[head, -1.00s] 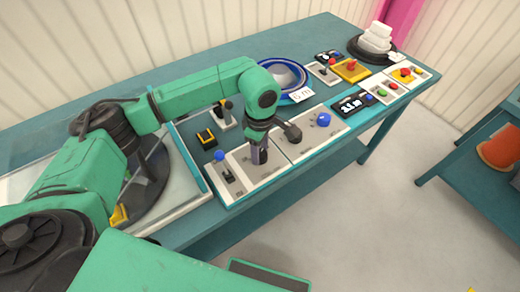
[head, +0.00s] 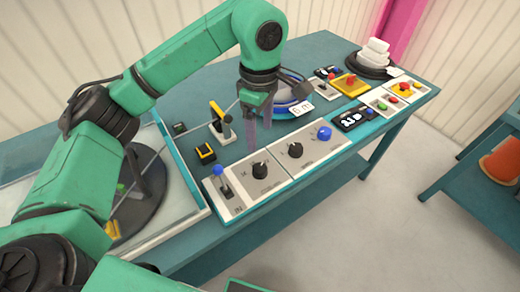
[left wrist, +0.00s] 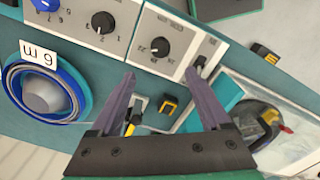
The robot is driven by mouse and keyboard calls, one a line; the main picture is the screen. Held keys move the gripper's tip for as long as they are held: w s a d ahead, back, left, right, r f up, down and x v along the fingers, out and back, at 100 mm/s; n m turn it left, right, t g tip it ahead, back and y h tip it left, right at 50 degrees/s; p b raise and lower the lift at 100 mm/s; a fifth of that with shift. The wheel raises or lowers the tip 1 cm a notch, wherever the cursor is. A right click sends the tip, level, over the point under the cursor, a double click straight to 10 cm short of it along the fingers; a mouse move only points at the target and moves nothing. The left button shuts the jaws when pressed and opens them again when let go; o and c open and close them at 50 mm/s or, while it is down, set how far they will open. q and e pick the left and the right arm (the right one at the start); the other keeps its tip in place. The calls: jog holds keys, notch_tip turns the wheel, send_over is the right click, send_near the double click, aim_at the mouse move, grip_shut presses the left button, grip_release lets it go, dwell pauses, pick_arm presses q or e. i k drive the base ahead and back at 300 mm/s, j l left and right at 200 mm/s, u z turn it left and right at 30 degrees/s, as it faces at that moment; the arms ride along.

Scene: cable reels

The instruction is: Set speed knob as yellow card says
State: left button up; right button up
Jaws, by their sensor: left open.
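On the white control panel (head: 262,190) stand a near black knob (head: 259,170), a second black knob (head: 295,150) and a blue knob (head: 324,132). In the left wrist view the near black knob (left wrist: 159,42) and the second one (left wrist: 103,20) have printed scales around them. I cannot tell for sure which is the speed knob. My left gripper (head: 259,146) is open and empty above the panel's back edge, apart from the knobs; its fingertips (left wrist: 162,75) point toward the near knob in the left wrist view. I cannot make out a yellow card. My right gripper is out of view.
A blue-capped lever (head: 218,171) stands at the panel's left end. Behind are a small black-and-yellow switch (head: 205,152), a yellow-topped lever (head: 217,108) and a blue reel with a white "6 m" card (head: 300,108). A yellow box with a red button (head: 351,84) is farther right.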

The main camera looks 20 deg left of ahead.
aim_at(295, 151)
jog(key=k, duration=1.5)
